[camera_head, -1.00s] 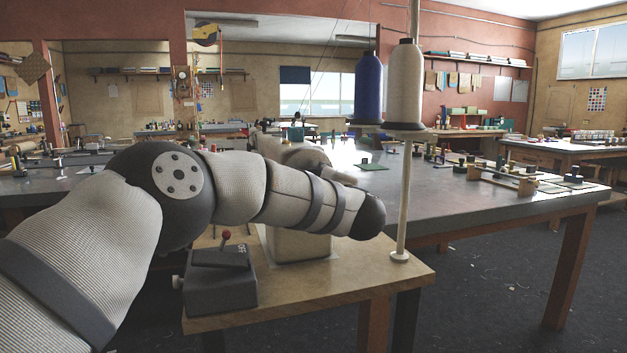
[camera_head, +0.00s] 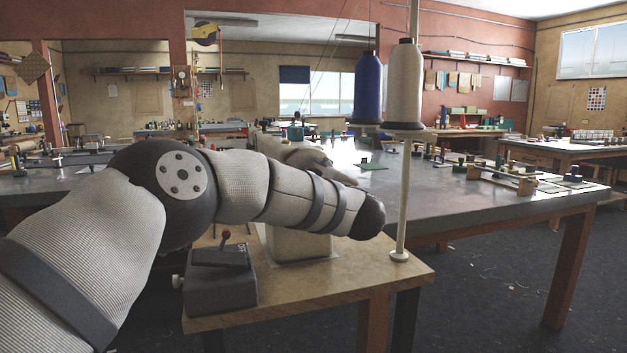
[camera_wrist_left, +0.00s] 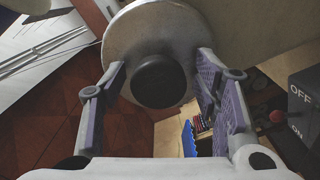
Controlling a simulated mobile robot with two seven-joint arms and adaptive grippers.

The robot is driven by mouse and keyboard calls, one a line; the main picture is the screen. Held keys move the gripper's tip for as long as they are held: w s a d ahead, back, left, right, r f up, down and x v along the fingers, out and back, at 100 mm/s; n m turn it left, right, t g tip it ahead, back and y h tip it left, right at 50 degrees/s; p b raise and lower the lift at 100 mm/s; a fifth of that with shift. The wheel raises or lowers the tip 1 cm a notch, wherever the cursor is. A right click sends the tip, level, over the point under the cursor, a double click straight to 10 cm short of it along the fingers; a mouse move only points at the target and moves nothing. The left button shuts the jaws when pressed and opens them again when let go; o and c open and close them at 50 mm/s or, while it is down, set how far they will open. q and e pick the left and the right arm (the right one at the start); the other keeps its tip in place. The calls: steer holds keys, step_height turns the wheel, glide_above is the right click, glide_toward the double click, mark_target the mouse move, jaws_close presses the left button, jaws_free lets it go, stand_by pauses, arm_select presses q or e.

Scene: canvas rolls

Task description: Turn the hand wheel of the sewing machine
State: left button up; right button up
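The sewing machine's pale body (camera_head: 295,243) stands on a small wooden table, largely hidden behind my left arm in the head view. In the left wrist view the round pale hand wheel (camera_wrist_left: 190,32) faces me, with a dark round hub (camera_wrist_left: 158,81) at its centre. My left gripper (camera_wrist_left: 160,62) is open, one finger on each side of the wheel and hub. The fingertips overlap the wheel's edges; I cannot tell whether they touch the rim. The left fingers are hidden in the head view. My right gripper is in neither view.
A dark switch box (camera_head: 221,287) with a red-tipped lever (camera_head: 226,234) stands close by at the table's front. A thread stand pole (camera_head: 405,200) with a blue spool (camera_head: 367,90) and a white spool (camera_head: 404,85) rises at right. A large grey worktable (camera_head: 470,217) lies behind.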

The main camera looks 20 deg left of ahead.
arm_select(q)
steer(key=v, duration=1.2)
